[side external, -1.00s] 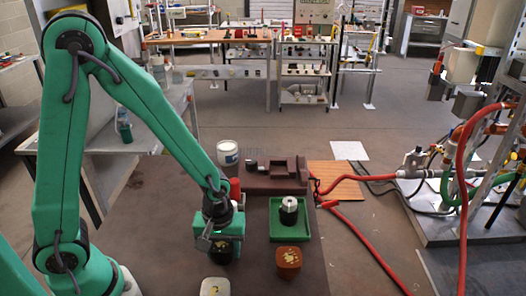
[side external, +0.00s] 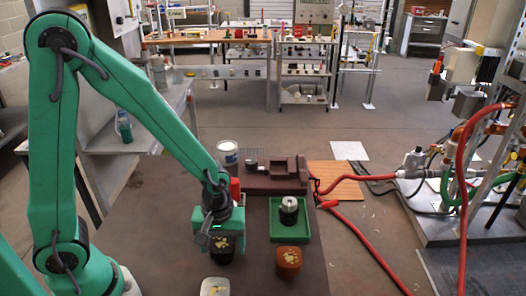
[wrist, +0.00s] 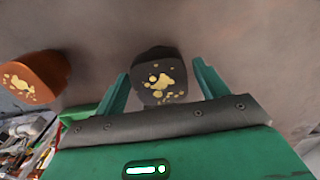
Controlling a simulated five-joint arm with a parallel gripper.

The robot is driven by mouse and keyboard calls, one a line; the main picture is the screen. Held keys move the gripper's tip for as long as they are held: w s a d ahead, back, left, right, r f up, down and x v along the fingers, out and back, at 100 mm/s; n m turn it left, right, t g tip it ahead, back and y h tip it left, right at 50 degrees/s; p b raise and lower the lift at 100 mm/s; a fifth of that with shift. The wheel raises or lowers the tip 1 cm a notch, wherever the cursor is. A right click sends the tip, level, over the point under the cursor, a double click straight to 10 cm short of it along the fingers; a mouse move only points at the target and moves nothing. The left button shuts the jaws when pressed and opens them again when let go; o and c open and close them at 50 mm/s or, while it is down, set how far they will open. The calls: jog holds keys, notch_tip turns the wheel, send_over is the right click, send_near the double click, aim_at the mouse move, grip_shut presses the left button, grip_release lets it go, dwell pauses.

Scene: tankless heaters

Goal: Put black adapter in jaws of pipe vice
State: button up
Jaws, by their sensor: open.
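The black adapter (wrist: 158,78), a dark rounded block with gold patches on top, stands on the brown table. In the wrist view it sits between the two spread green fingers of my gripper (wrist: 160,86). My gripper (side external: 216,243) is open around or just above it in the side view, with the black adapter (side external: 222,254) partly hidden behind the fingers. I cannot tell whether the fingers touch it. The dark red pipe vice (side external: 275,178) lies at the far end of the table, with a grey round part at its left end.
A similar orange block (side external: 289,260) stands right of my gripper, and a white one (side external: 215,287) stands in front. A green tray (side external: 276,233) holds a silver and black cylinder (side external: 289,210). A red-topped item (side external: 235,188) and a white can (side external: 228,155) stand behind my gripper.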

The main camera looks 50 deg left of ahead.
notch_tip(320, 180, up, 10)
jog(key=shift+r, duration=0.25)
dwell(0.5)
dwell(0.5)
notch_tip(320, 180, up, 7)
jog(key=m+t, duration=0.3)
jog(key=m, duration=0.1)
send_over(222, 243)
jog(key=s+a, duration=0.2)
jog(key=a, duration=0.2)
jog(key=s+a+r+m+t, duration=0.2)
jog(key=s+r+m, duration=0.1)
jog(key=r+m, duration=0.1)
jog(key=shift+a+r, duration=0.2)
jog(key=shift+a, duration=0.1)
jog(key=shift+o, duration=0.4)
jog(key=shift+s+a+r+m+t, duration=0.2)
jog(key=shift+s+r+m+t, duration=0.1)
jog(key=shift+s+m, duration=0.2)
jog(key=shift+w, duration=0.1)
